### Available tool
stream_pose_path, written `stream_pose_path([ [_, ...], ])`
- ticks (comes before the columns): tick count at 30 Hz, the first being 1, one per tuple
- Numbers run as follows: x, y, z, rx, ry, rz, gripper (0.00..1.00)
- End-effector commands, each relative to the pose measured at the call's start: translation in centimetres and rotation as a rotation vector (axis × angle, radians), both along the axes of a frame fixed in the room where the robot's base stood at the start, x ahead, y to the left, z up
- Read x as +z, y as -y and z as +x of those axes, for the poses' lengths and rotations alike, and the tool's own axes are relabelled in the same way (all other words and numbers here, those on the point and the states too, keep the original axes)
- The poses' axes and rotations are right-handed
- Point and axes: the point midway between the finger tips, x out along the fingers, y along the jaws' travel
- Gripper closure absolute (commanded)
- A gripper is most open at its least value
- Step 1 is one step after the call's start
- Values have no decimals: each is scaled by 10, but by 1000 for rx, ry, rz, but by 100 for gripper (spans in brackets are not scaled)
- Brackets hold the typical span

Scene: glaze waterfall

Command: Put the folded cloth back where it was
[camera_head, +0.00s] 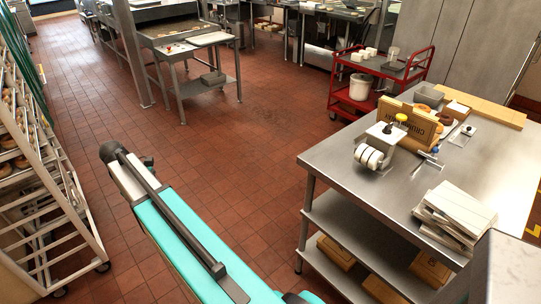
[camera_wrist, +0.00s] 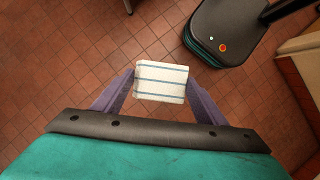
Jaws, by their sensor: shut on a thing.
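The folded cloth (camera_wrist: 161,82) is white with thin blue stripes and shows in the wrist view. My gripper (camera_wrist: 160,74) is shut on it, with one purple finger at each side. The cloth is held above the red tiled floor, clear of any surface. In the head view my teal arm shows, but my gripper and the held cloth are out of sight. The frames do not show which place the cloth came from.
A steel table (camera_head: 330,165) at the right bears a white pile (camera_head: 455,215), a roller device (camera_head: 378,150) and boxes. A red cart (camera_head: 338,92) stands behind it. A rack of baked goods (camera_head: 50,190) stands at the left. Tiled floor between them is open.

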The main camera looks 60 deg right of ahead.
Motion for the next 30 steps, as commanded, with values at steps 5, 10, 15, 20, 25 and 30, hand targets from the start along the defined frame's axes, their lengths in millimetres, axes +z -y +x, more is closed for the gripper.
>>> stream_pose_path([
  [5, 18, 61, -11, -3, 1, -1, 55],
  [10, 34, 116, -27, 0, 2, -1, 55],
  [15, 49, 169, -47, 4, 2, -1, 55],
  [20, 64, 218, -72, 6, 1, -2, 55],
  [25, 80, 266, -102, 10, 1, -1, 55],
  [30, 96, 312, -136, 12, 1, -2, 55],
])
